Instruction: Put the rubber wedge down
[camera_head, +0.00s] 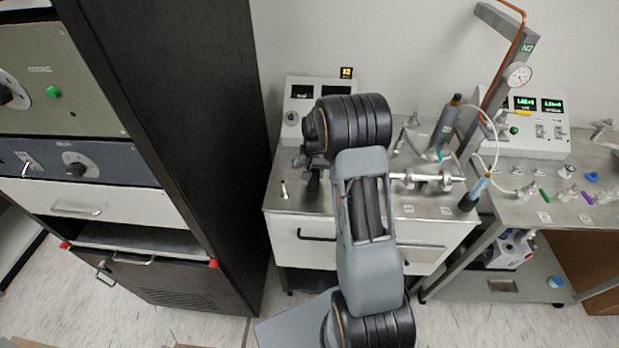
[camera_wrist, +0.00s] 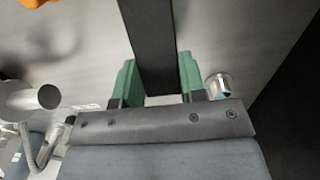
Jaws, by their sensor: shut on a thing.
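In the wrist view my gripper (camera_wrist: 157,88) has its two green finger pads closed on the sides of a long black bar, which I take to be the rubber wedge (camera_wrist: 154,45). The wedge extends from between the pads to the top edge of the picture. A grey metal surface lies behind it; I cannot tell whether the wedge touches it. In the head view my arm reaches over the steel-topped bench (camera_head: 433,210) and hides most of the gripper and the wedge.
A metal knob (camera_wrist: 218,85) is close to the right finger and a metal cylinder (camera_wrist: 30,97) is to the left. In the head view, a steel fitting (camera_head: 428,181) lies right of my arm. A tall black cabinet (camera_head: 185,120) stands left. A second bench (camera_head: 530,205) is on the right.

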